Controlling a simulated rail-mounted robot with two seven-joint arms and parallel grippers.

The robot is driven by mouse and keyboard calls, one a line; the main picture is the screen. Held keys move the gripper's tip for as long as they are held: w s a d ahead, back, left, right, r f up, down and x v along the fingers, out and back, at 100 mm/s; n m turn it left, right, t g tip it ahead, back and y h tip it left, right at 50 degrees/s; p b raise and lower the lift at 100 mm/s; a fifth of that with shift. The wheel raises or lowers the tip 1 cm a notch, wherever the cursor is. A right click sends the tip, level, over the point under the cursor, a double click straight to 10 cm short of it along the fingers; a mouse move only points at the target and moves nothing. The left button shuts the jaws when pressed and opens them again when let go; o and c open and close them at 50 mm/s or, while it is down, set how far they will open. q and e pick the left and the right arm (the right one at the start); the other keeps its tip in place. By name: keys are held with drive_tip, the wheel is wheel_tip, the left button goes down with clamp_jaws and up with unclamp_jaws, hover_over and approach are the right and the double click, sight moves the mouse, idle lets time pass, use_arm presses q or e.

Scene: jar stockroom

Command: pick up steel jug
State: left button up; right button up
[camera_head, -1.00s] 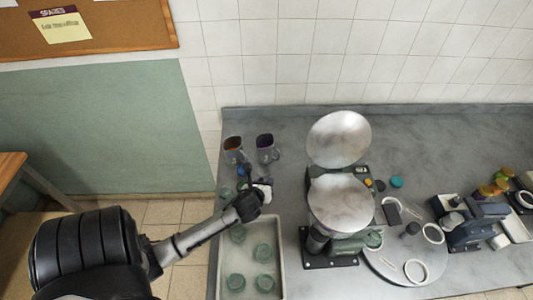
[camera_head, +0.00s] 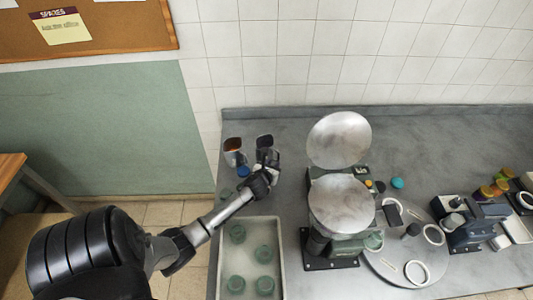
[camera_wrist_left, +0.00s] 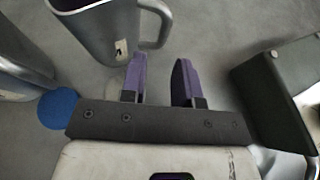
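Two grey metal jugs stand side by side at the left back of the bench. The left jug (camera_head: 233,157) looks orange-brown inside. The right jug (camera_head: 264,141) looks dark inside, and its lower part is partly hidden by my left gripper (camera_head: 268,158). In the left wrist view, a grey steel jug (camera_wrist_left: 103,38) with a purple inside stands at the top, its handle on the right. The left gripper (camera_wrist_left: 160,78) is open, its purple-padded fingers apart and empty, just short of the handle. Part of the other jug (camera_wrist_left: 22,55) shows at the left edge. My right gripper is not seen.
A blue disc (camera_wrist_left: 58,108) lies left of the gripper; it also shows in the head view (camera_head: 243,171). A tray (camera_head: 282,255) of green glass jars is nearer. A green machine with round metal plates (camera_head: 341,203) stands to the right. Bench behind the jugs is clear.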

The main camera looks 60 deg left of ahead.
sight(277, 159)
use_arm(q)
drive_tip(key=shift+x, duration=2.6)
clamp_jaws()
drive_tip(key=shift+r, duration=0.1)
